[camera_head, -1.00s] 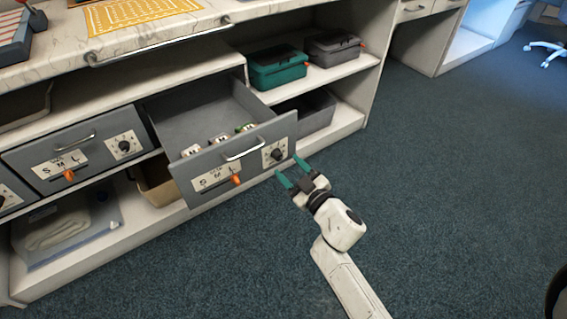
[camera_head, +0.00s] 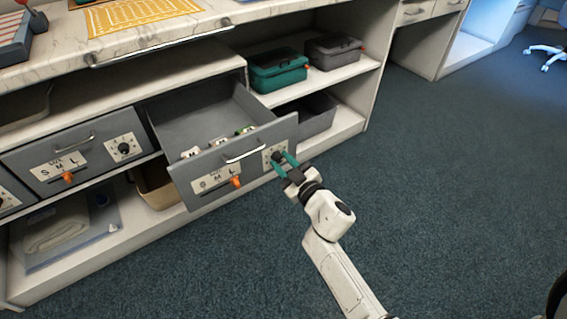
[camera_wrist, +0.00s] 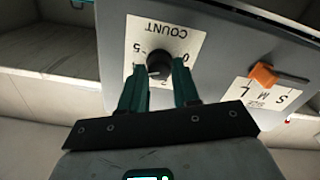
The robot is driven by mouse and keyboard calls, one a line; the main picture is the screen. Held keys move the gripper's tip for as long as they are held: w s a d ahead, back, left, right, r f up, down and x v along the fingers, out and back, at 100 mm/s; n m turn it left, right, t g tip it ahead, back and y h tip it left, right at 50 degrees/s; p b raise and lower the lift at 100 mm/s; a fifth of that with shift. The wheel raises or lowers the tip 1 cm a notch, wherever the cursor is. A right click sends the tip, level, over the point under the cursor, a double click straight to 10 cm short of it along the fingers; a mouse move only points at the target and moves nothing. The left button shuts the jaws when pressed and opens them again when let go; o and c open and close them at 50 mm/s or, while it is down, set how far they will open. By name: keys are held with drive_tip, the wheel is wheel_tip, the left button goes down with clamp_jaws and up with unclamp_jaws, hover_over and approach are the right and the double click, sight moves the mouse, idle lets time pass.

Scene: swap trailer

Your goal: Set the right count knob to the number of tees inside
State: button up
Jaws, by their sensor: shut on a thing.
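The right drawer (camera_head: 215,172) is pulled open, with several small white-labelled bundles (camera_head: 217,143) inside, too small to count items surely. Its front carries the right count knob (camera_wrist: 159,64), a round black knob on a white dial plate marked COUNT, upside down in the wrist view. My gripper (camera_head: 282,160) is at this dial, its two teal fingers on either side of the knob. In the wrist view my gripper (camera_wrist: 160,75) is shut on the knob. The fingers hide part of the dial; 5 and 0 show.
An orange slider (camera_head: 236,182) on an S M L plate sits left of the dial on the same front. A shut left drawer (camera_head: 85,150) has its own count knob (camera_head: 124,147). A teal case (camera_head: 278,70) and grey case (camera_head: 333,48) stand on the shelf.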

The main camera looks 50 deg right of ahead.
clamp_jaws()
drive_tip(key=shift+n, duration=0.4)
drive_tip(key=n, duration=0.4)
drive_tip(key=shift+a+n+b, duration=0.15)
drive_tip(key=shift+n+b, duration=0.15)
drive_tip(key=shift+b, duration=0.05)
drive_tip(key=shift+f+n+b, duration=0.1)
drive_tip(key=shift+n+b, duration=0.2)
drive_tip(key=shift+n, duration=1.4)
drive_tip(key=o, duration=0.6)
unclamp_jaws()
drive_tip(key=shift+o, duration=0.2)
